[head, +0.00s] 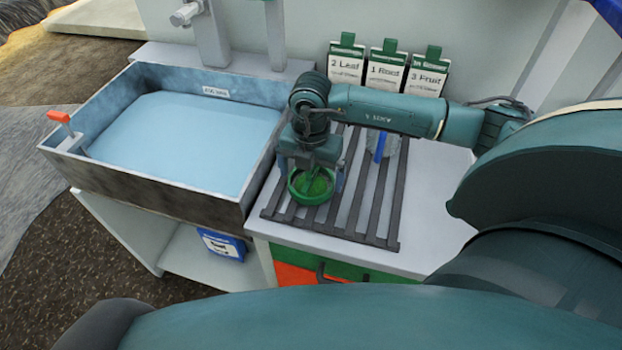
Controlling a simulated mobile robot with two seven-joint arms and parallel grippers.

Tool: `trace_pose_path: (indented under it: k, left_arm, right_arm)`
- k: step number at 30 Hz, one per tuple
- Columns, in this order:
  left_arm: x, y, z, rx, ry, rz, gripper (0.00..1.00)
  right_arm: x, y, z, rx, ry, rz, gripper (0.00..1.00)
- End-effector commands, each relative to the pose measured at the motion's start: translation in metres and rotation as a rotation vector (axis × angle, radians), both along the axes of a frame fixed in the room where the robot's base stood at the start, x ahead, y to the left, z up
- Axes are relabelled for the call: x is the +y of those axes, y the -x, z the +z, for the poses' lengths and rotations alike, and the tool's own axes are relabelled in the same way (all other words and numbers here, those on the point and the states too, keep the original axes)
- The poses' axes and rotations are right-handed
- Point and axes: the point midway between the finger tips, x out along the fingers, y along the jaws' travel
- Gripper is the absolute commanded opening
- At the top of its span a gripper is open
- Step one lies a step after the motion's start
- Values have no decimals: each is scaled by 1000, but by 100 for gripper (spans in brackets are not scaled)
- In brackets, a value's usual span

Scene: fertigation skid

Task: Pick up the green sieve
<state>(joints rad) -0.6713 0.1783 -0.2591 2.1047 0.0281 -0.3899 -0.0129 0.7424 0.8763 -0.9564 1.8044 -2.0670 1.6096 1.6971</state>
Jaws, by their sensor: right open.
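The green sieve (310,197) is a round green bowl with a green mesh inside. It rests on the dark slatted rack at the rack's left side, near the basin. My right gripper (317,173) points down at the sieve, with its fingers at the sieve's far rim and sides. The jaws are open; I cannot tell whether a finger touches the rim. The gripper and wrist hide part of the sieve's far side. My left gripper is not in view.
A basin of blue liquid (180,140) with an orange-handled tool (62,125) on its rim stands left of the rack (352,238). A blue-handled clear item (381,147) is on the rack behind my forearm.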

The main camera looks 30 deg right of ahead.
Motion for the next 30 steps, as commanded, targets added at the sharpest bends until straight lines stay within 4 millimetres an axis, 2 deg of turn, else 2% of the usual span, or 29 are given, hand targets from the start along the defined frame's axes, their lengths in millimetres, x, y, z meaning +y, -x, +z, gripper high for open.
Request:
trace_pose_path:
  k: [3,10,22,30]
  left_arm:
    - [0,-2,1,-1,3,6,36]
    - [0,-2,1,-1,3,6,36]
    - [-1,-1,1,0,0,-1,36]
    - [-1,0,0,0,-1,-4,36]
  right_arm:
    - [0,0,-9,1,1,1,100]
    - [0,0,-11,-1,-1,2,100]
    - [0,0,-10,-1,-1,1,67]
    - [0,-1,-7,-2,0,1,67]
